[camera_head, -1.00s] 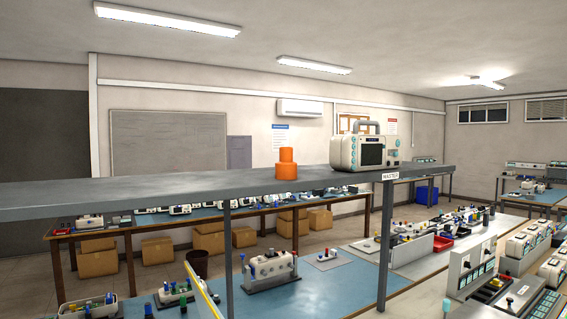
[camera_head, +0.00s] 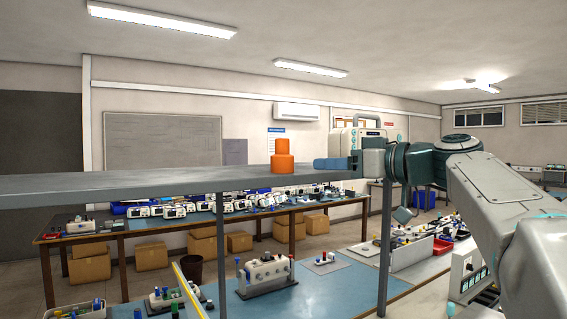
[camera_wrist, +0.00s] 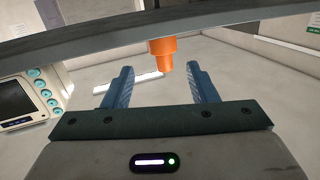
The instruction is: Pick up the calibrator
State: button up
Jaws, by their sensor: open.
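An orange stepped cylinder (camera_head: 282,160), which looks like the calibrator, stands upright on the grey shelf (camera_head: 150,185). My gripper (camera_head: 320,164) is just to its right, above the shelf, with its blue fingers pointing at it. In the wrist view, which is turned upside down, the cylinder (camera_wrist: 162,55) shows ahead, between the lines of the two fingers. My gripper (camera_wrist: 161,70) is open and empty there, with no visible contact with the cylinder. The shelf (camera_wrist: 80,45) crosses the top of that view.
A cream instrument (camera_head: 344,138) stands on the shelf behind my gripper, mostly hidden; it also shows at the left in the wrist view (camera_wrist: 35,95). A blue-topped bench (camera_head: 330,300) with devices lies below. The shelf left of the cylinder is clear.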

aim_at(288, 150)
jog(key=shift+n+y, duration=0.3)
jog(key=w+a+p, duration=0.1)
jog(key=w+a+r+p, duration=0.1)
jog(key=w+a, duration=0.1)
jog(key=w+a+r+p, duration=0.1)
jog(key=a, duration=0.1)
jog(key=shift+w+a, duration=0.25)
jog(key=shift+w+a+p, duration=0.4)
jog(key=shift+a, duration=0.05)
jog(key=shift+w+a+r+p, duration=0.1)
jog(key=shift+w+a+p, duration=0.15)
jog(key=shift+a+p, duration=0.25)
jog(key=p+x, duration=0.2)
jog(key=x, duration=0.1)
jog(key=shift+r, duration=0.1)
jog(key=shift+w+a+p, duration=0.35)
jog(key=shift+a+p, duration=0.1)
jog(key=shift+a, duration=0.05)
jog(key=shift+c, duration=0.3)
